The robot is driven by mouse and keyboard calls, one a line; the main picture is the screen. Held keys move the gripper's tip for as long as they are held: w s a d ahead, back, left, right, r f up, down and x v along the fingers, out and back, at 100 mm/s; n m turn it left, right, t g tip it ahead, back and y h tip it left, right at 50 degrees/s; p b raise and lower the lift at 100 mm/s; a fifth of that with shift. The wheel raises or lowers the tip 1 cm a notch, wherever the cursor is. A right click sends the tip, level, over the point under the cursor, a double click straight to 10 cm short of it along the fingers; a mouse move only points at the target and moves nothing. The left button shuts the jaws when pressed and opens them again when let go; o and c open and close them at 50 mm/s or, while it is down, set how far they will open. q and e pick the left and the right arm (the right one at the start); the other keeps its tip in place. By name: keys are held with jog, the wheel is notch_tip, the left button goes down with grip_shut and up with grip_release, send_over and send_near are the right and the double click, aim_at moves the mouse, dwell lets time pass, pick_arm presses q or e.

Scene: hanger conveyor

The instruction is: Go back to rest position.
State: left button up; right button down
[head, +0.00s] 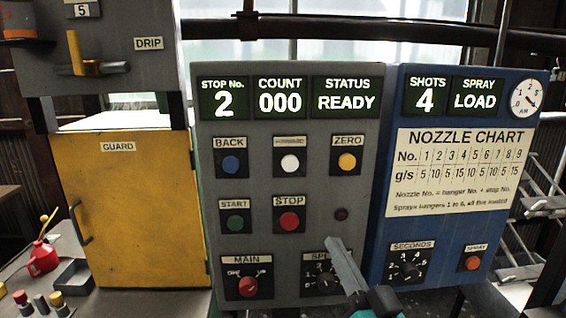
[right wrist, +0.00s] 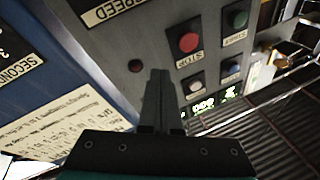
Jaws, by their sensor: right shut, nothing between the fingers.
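My right gripper (head: 333,243) comes up from the bottom edge of the head view, right of centre. Its grey fingers are together and empty, in front of the speed dial (head: 325,281) and partly covering its label. In the right wrist view the shut fingers (right wrist: 158,74) point toward the grey panel (right wrist: 150,40), with nothing between them. I cannot tell the exact gap to the panel. My left gripper is not in view.
The grey control panel (head: 260,190) shows stop 2, count 000 and READY. The blue panel (head: 392,262) beside it shows shots 4 and LOAD. A yellow guard door (head: 130,220) is closed at left. A red oil can (head: 43,259) stands on the bench at far left.

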jog(key=s+f+n+g+h, duration=0.1)
jog(key=s+f+g, duration=0.15)
jog(key=f, duration=0.25)
jog(key=s+d+f+n+g, duration=0.1)
jog(key=s+f+g, duration=0.15)
jog(key=f, duration=0.35)
jog(key=s+f+n+g+h, duration=0.1)
jog(key=f+g, duration=0.2)
jog(key=f, duration=0.2)
jog(key=s+d+f+n+g+h, duration=0.1)
jog(key=s+d+f+g, duration=0.3)
jog(key=s, duration=0.4)
jog(key=s+d+f+g+h, duration=0.1)
jog(key=s+f+g+h, duration=0.1)
jog(key=s+f+g, duration=0.45)
jog(key=s+f+b, duration=0.1)
jog(key=s+f, duration=0.1)
jog(key=f, duration=1)
jog(key=s+f+b, duration=0.1)
jog(key=s+f, duration=0.1)
jog(key=f, duration=1)
jog(key=s+d+f, duration=0.2)
jog(key=s+f, duration=1.3)
jog(key=shift+s+d+f+g+b, duration=0.2)
jog(key=shift+d+g+b, duration=0.15)
jog(key=shift+g+b, duration=0.1)
